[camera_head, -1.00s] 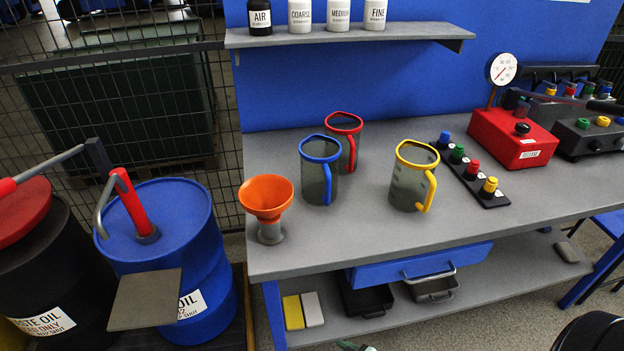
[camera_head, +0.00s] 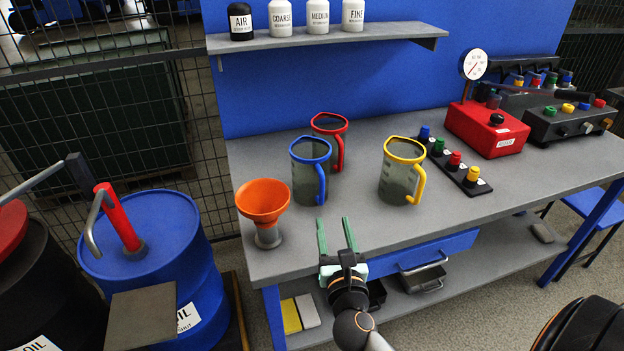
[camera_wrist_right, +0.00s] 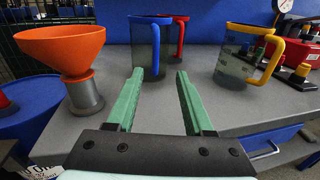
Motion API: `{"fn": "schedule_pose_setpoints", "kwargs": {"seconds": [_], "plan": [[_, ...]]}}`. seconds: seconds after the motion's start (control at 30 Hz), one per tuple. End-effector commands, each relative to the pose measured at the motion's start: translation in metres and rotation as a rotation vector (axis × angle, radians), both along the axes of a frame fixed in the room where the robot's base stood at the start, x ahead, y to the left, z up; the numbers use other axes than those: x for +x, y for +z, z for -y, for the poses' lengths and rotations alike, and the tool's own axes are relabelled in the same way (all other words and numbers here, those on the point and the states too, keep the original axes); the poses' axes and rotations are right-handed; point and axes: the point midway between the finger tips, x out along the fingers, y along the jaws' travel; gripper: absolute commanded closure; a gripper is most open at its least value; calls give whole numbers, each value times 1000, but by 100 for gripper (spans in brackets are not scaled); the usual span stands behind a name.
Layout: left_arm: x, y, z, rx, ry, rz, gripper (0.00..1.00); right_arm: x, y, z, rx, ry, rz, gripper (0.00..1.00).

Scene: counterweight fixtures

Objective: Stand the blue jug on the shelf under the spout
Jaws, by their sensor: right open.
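The blue jug (camera_head: 308,175) is a grey see-through jug with a blue rim and handle, upright on the workbench; it also shows in the right wrist view (camera_wrist_right: 147,60). My right gripper (camera_head: 335,230) is open and empty over the bench's front edge, in front of the jug and apart from it. In the right wrist view the jug stands beyond and between the green fingers (camera_wrist_right: 159,85). A grey curved spout (camera_head: 92,228) comes from the red pump on the blue drum (camera_head: 190,235). The flat grey shelf (camera_head: 143,318) below it is empty. My left gripper is not seen.
An orange funnel (camera_head: 263,197) stands left of the jug. A red-rimmed jug (camera_head: 337,130) is close behind it, and a yellow-rimmed jug (camera_head: 397,180) is to the right. The workbench (camera_head: 440,220) is bare at its front. A wall shelf (camera_head: 330,38) holds several bottles.

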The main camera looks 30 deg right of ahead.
Motion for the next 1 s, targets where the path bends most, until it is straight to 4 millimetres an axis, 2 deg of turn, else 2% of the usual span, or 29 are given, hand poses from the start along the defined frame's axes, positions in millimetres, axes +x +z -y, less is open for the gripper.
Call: {"fn": "schedule_pose_setpoints", "kwargs": {"seconds": [0.17, 0.4, 0.67, 1.0], "plan": [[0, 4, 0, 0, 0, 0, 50, 18, 5, 6, -53, 6, -5, 48], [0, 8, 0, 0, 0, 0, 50, 55, 4, 23, -48, 5, -6, 48], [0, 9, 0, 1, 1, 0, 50, 73, 4, 31, -46, 5, -6, 48], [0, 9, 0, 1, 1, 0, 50, 113, 4, 45, -45, 5, -8, 48]]}}
